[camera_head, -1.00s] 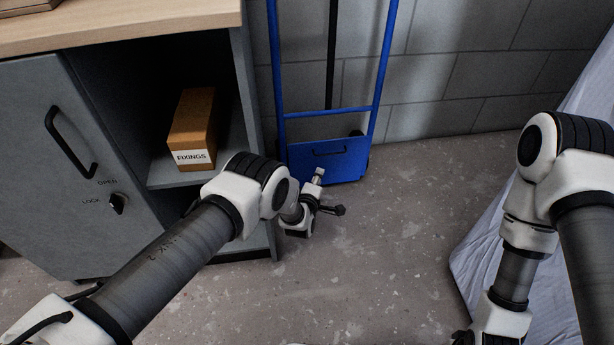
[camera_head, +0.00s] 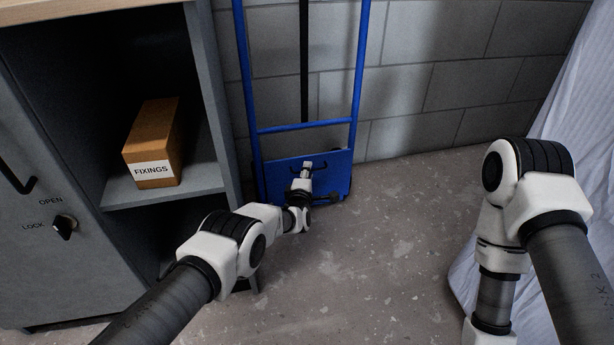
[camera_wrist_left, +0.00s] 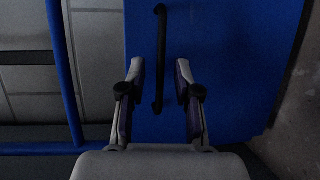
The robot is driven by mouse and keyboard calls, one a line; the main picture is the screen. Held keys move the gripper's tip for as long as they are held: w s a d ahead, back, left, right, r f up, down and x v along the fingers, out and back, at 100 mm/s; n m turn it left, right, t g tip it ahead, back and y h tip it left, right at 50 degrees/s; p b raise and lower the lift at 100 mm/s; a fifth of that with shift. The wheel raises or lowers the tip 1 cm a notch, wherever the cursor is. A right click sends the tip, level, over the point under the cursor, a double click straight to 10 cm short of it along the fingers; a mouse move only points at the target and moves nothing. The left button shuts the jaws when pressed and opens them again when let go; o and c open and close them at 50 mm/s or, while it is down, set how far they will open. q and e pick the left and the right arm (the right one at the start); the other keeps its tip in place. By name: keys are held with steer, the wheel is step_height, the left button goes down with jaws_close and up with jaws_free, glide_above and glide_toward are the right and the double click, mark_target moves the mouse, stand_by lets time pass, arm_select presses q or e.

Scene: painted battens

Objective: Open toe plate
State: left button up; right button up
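The toe plate (camera_head: 336,184) is a blue panel standing folded up against the foot of the blue hand truck (camera_head: 355,95). It carries a black bar handle (camera_head: 323,166). My left gripper (camera_head: 308,167) is in front of the plate and covers part of it and of the handle. In the left wrist view the toe plate (camera_wrist_left: 225,60) fills the middle and right. The handle (camera_wrist_left: 160,60) runs upright in the picture between the two parted fingers of my left gripper (camera_wrist_left: 160,72), with a gap on each side. My right gripper is out of view.
A grey cabinet (camera_head: 212,95) stands close on the left, its door swung open, with a box marked FIXINGS (camera_head: 153,145) on its shelf. A block wall (camera_head: 430,75) is behind the truck. A pale sheet (camera_head: 575,110) hangs at right. The floor (camera_head: 390,240) between is clear.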

arm_select(q)
jaws_close()
steer(key=shift+s, duration=0.1)
steer(key=s+d+f+m+t+b, duration=0.1)
steer(key=s+d+f+t, duration=0.1)
steer(key=s+f, duration=0.5)
steer(key=shift+s+d+f+t, duration=0.3)
steer(key=shift+s+d, duration=0.4)
steer(key=shift+s, duration=1.3)
